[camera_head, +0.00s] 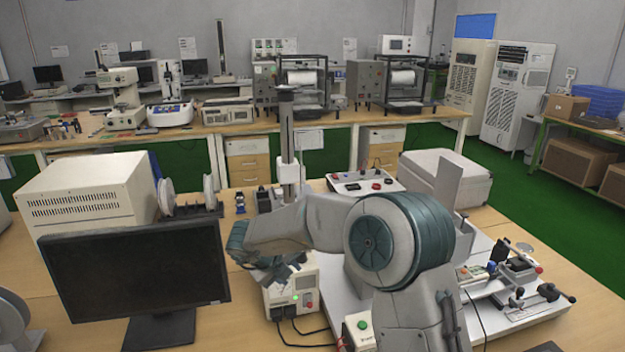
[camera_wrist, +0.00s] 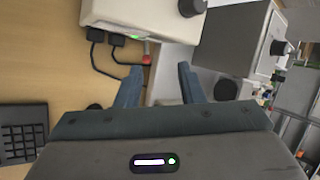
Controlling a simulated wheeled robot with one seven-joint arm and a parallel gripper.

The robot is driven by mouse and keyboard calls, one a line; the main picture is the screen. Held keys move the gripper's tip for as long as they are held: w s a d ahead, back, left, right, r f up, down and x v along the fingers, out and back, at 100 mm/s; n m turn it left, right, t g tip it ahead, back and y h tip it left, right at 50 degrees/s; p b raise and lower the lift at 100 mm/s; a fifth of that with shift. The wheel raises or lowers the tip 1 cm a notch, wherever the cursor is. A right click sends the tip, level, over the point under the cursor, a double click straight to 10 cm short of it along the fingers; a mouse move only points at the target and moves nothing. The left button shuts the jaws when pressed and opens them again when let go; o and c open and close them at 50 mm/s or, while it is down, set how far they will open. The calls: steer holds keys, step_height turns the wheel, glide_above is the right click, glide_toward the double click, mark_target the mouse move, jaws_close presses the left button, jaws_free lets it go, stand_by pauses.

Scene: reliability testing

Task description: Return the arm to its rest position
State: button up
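My arm reaches from the lower middle of the head view and bends left, over the bench. My gripper (camera_head: 283,272) is at its end, partly hidden, near the top of a small white box (camera_head: 304,287) with a green light. In the wrist view my gripper (camera_wrist: 160,70) has its two dark fingers apart, with nothing held between them. The white box (camera_wrist: 135,14) is beyond the fingertips there, with black plugs and cables on it. I cannot tell the exact gap between my gripper and the box.
A black monitor (camera_head: 138,284) and a large white instrument (camera_head: 85,190) stand left of my gripper. A test stand column (camera_head: 287,140) rises behind my arm. A control box (camera_head: 366,183) and a grey case (camera_head: 447,174) are behind, and a fixture plate (camera_head: 540,308) is at right.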

steer(key=w+d+r+n+t+y, duration=0.3)
steer(key=r+n+t, duration=0.35)
steer(key=r, duration=0.45)
steer(key=s+d+r+n+y, duration=0.1)
steer(key=s+r+n+y, duration=0.3)
steer(key=r+n, duration=0.3)
steer(key=s+d+f+n+g+h, duration=0.1)
steer(key=s+d+f+n+g, duration=0.2)
steer(key=s, duration=0.7)
steer(key=s+d+f+n+g+h, duration=0.1)
steer(key=s+d+f+n+g, duration=0.2)
steer(key=s+d+n, duration=0.3)
steer(key=s+d+f+n+g+h, duration=0.1)
steer(key=s+d+f+n+g, duration=0.2)
steer(key=s+d, duration=0.7)
steer(key=s+n, duration=0.2)
steer(key=s, duration=0.2)
steer(key=shift+s+f+n, duration=0.3)
steer(key=shift+f+n, duration=0.05)
steer(key=shift+o, duration=0.2)
steer(key=shift+d, duration=0.1)
